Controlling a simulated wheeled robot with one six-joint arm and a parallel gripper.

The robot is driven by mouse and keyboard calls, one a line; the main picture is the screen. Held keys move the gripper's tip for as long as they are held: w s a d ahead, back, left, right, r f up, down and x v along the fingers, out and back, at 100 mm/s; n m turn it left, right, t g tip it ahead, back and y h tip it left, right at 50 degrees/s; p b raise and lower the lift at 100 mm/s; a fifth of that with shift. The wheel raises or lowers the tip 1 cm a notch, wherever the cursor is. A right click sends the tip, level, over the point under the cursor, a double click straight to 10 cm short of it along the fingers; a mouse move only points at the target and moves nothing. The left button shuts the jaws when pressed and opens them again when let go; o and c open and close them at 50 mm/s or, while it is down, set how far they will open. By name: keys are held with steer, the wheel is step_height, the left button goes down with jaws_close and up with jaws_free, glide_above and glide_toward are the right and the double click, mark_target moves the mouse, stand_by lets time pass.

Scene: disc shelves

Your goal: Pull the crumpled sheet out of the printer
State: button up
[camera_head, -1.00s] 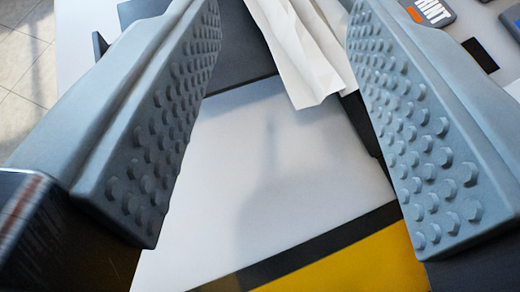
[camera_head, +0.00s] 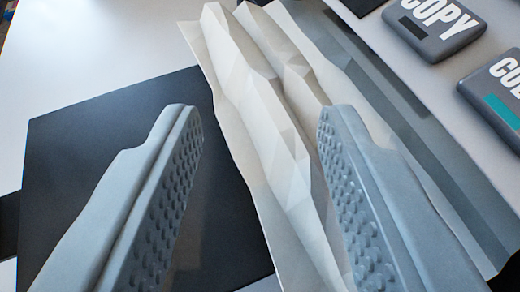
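The crumpled sheet (camera_head: 262,115) is white with sharp lengthwise folds and runs from the upper middle down to the lower right. It lies over a dark flat panel (camera_head: 90,150) of the printer and a grey slotted strip (camera_head: 400,125) at its right. My gripper (camera_head: 258,120) is open, with a studded finger on each side. The left finger is over the dark panel, left of the sheet. The right finger overlaps the sheet in the picture and hides part of it. I cannot tell whether it touches the sheet. The sheet's lower end is partly hidden.
A grey button marked COPY (camera_head: 435,28) and another grey button with a teal mark (camera_head: 500,95) sit on the white printer top (camera_head: 450,105) at the right. A pale surface (camera_head: 95,50) shows at the upper left.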

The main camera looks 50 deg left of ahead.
mark_target(257, 78)
steer(key=shift+x, duration=3)
jaws_close()
steer(key=shift+s+a+r, duration=0.1)
steer(key=shift+s+a, duration=0.35)
steer(key=shift+s, duration=0.8)
steer(key=shift+s+a+r, duration=0.1)
steer(key=shift+s+a, duration=0.35)
steer(key=shift+s, duration=0.85)
steer(key=shift+s+a+r, duration=0.1)
steer(key=shift+s+a, duration=0.35)
steer(key=shift+s, duration=0.8)
step_height(257, 78, up, 7)
steer(key=s, duration=0.1)
steer(key=shift+s+a, duration=0.35)
steer(key=shift+s, duration=0.05)
